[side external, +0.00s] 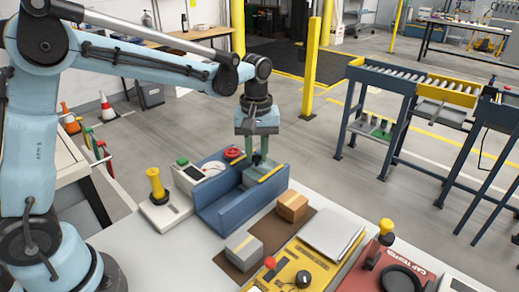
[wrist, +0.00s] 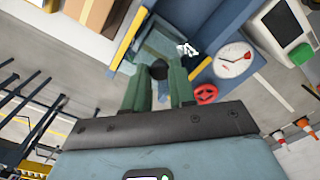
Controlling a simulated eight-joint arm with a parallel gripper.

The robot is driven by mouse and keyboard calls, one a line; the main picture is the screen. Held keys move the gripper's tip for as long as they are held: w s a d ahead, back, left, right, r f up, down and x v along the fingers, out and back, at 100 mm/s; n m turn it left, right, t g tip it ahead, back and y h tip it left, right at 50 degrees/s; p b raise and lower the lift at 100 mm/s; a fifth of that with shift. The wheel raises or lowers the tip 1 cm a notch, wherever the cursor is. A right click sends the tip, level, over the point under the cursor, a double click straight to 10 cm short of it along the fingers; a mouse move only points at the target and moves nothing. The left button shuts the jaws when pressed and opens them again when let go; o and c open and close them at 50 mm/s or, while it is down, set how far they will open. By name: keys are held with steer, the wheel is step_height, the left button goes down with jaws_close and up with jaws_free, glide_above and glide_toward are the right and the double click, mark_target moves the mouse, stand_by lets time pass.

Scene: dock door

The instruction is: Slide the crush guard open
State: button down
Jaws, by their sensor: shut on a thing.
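In the side view the guard (side external: 252,178) is partly hidden under my gripper (side external: 257,158). My gripper points down at the guard.
A red handwheel (side external: 234,153), a round dial (wrist: 234,60) and a white box with a screen (side external: 188,172) stand beside the channel. Cardboard boxes (side external: 292,206) and a grey box (side external: 244,250) lie on the other side. The channel's near part is empty.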

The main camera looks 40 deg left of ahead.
steer(key=shift+s, duration=0.15)
steer(key=s, duration=1)
steer(key=shift+s, duration=0.2)
steer(key=c, duration=0.9)
jaws_free()
steer(key=shift+c, duration=0.2)
step_height(320, 180, up, 12)
